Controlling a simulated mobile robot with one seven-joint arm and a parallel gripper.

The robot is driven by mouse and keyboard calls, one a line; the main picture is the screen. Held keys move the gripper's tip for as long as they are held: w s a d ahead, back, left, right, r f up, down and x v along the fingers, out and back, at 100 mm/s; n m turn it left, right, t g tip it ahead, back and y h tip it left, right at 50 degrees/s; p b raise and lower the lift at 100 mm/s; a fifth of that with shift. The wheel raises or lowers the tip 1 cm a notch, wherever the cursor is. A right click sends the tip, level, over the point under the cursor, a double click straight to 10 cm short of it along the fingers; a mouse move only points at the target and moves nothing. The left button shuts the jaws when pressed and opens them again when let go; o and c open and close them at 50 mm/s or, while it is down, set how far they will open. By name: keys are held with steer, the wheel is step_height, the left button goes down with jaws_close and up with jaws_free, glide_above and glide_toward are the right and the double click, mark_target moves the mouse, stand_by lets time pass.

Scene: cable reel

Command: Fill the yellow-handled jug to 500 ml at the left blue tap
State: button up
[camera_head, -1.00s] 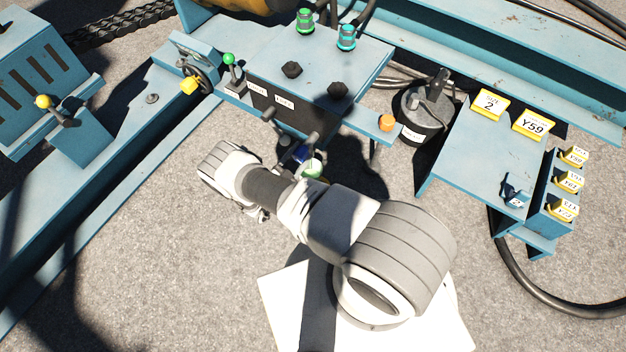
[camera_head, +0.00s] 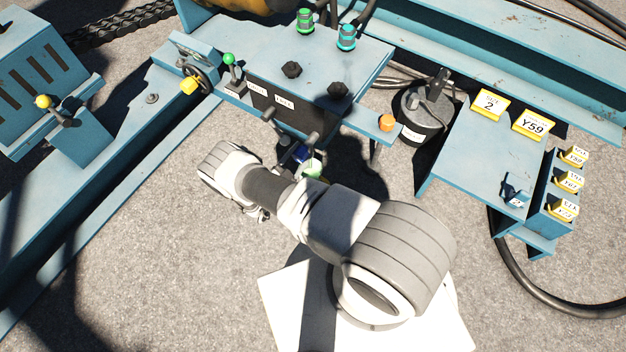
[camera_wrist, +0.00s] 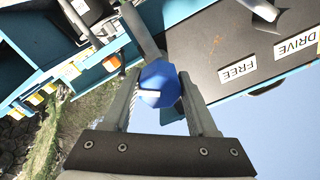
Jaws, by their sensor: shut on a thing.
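In the wrist view my gripper (camera_wrist: 160,82) is shut on a blue faceted knob (camera_wrist: 161,88) with a white mark. A grey bar (camera_wrist: 139,32) runs up from behind the knob. In the head view a small dark blue part (camera_head: 301,153) shows beside my gripper, which is mostly hidden by my arm. I make out no jug with a yellow handle and no water level.
A blue bench (camera_head: 335,60) carries dark knobs, a green-topped lever and FREE and DRIVE labels. Black-handled levers (camera_head: 268,117) stand at its front. A dark bucket (camera_head: 424,128) and a side table (camera_head: 470,160) with yellow tags are right.

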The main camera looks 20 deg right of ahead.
stand_by(0.4)
steer(key=m, duration=0.4)
steer(key=shift+m, duration=0.4)
steer(key=m, duration=0.5)
steer(key=shift+m+p, duration=0.3)
steer(key=o, duration=1.5)
steer(key=shift+c, duration=0.2)
steer(key=shift+v, duration=3)
